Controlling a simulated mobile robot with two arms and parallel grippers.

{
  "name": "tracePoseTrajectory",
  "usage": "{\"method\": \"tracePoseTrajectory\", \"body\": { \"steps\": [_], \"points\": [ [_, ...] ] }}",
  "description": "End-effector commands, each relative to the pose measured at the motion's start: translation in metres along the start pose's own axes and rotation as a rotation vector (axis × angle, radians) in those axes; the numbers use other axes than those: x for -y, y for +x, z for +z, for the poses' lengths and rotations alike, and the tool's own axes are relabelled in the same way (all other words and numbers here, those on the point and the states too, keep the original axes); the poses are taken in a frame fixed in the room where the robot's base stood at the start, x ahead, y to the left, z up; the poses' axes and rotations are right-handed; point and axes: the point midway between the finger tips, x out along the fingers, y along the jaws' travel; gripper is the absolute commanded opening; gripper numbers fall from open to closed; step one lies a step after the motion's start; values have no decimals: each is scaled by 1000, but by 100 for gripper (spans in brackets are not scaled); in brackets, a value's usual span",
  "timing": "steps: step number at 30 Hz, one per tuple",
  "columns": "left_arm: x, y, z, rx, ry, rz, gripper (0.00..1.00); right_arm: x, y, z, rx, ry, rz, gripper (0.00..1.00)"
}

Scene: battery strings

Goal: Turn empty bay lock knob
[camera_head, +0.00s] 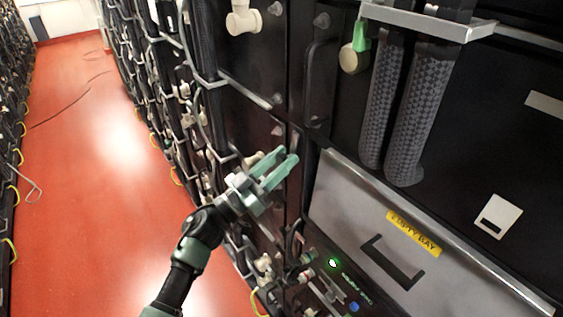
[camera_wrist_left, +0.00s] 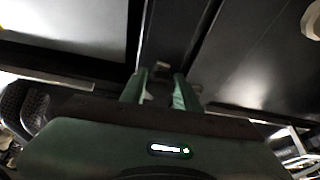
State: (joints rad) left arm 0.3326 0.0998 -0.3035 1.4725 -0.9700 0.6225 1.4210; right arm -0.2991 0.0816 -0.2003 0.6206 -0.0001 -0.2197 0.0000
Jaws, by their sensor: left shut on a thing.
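The empty bay has a grey front panel (camera_head: 345,195) with a yellow "EMPTY BAY" label (camera_head: 414,233) and a black bracket-shaped handle (camera_head: 392,262). My left gripper (camera_head: 278,159) is at the dark upright post just left of this panel. In the left wrist view its two green fingers (camera_wrist_left: 160,88) are close around a small dark thing with a pale end (camera_wrist_left: 162,67), which I take to be the lock knob. The fingers hide most of the knob, and its turn angle cannot be told. My right gripper is not in view.
Thick grey braided hoses (camera_head: 410,120) hang above the panel under a metal bar (camera_head: 425,20). A beige knob with a green tab (camera_head: 354,55) is at upper middle. A green light (camera_head: 333,263) glows below the panel. The red aisle floor (camera_head: 85,170) at left is mostly clear.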

Motion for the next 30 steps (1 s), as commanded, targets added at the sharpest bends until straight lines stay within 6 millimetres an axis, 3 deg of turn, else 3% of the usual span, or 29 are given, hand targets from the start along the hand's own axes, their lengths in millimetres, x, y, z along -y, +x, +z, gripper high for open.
{"method": "tracePoseTrajectory", "body": {
  "steps": [30],
  "points": [
    [2, -1, 2, 2, 875, 362, 0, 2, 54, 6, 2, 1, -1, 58]
  ]
}}
